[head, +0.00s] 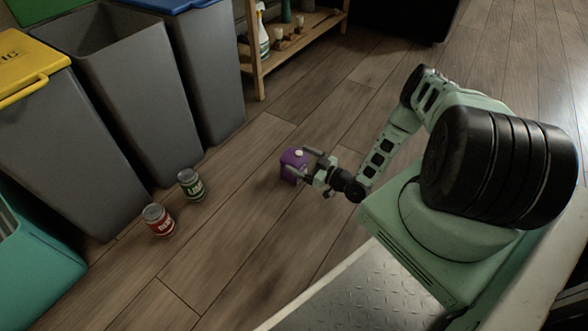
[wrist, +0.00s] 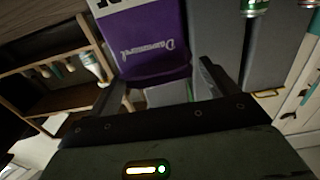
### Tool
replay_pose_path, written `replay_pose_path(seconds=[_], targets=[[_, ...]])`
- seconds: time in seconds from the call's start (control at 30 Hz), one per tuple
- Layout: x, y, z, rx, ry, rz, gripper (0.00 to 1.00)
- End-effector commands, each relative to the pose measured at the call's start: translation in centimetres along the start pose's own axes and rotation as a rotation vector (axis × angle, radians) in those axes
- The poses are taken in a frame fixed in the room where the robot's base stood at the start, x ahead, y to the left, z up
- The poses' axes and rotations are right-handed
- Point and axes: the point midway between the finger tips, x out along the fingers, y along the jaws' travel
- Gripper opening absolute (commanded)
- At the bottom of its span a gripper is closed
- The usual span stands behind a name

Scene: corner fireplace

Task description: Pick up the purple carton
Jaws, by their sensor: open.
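The purple carton (head: 292,163) stands on the wooden floor in the head view, with a pale cap on top. My gripper (head: 311,163) is open at the carton's right side, its fingers reaching toward it. In the wrist view the purple carton (wrist: 155,45) with white lettering is close in front, at the top of the picture. The dark fingers of my gripper (wrist: 160,90) are spread on either side of the carton's near end. I cannot tell whether they touch it.
A green can (head: 190,184) and a red can (head: 158,219) stand on the floor to the left. Grey bins (head: 140,95), one with a yellow lid (head: 27,65), line the left. A wooden shelf (head: 290,45) with bottles is behind. The floor around the carton is clear.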

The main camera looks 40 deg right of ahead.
Motion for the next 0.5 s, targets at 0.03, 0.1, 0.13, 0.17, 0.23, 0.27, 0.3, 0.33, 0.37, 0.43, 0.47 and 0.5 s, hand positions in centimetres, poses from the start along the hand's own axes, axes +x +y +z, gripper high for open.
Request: replay_pose_path(seconds=[0.03,0.1,0.13,0.17,0.23,0.27,0.3,0.33,0.37,0.43,0.47,0.5], targets=[[0.3,0.1,0.1,-0.001,0.001,0.0,0.85],[1.1,0.1,0.2,-0.001,0.002,0.001,0.85],[1.6,0.2,0.3,-0.001,0.002,0.001,0.85],[2.0,0.2,0.4,-0.001,0.002,0.0,0.85],[3.1,0.3,0.5,0.0,0.002,-0.001,0.85],[3.5,0.3,0.4,-0.001,0.002,-0.001,0.85],[4.1,0.2,0.4,0.0,0.002,-0.001,0.85],[4.4,0.2,0.3,0.0,0.001,-0.001,0.85],[4.7,0.3,0.3,0.0,0.001,-0.001,0.85],[5.1,0.3,0.3,0.0,0.001,0.0,0.85],[5.2,0.3,0.2,0.0,0.001,0.0,0.85],[5.2,0.3,0.2,0.0,0.0,0.0,0.85]])
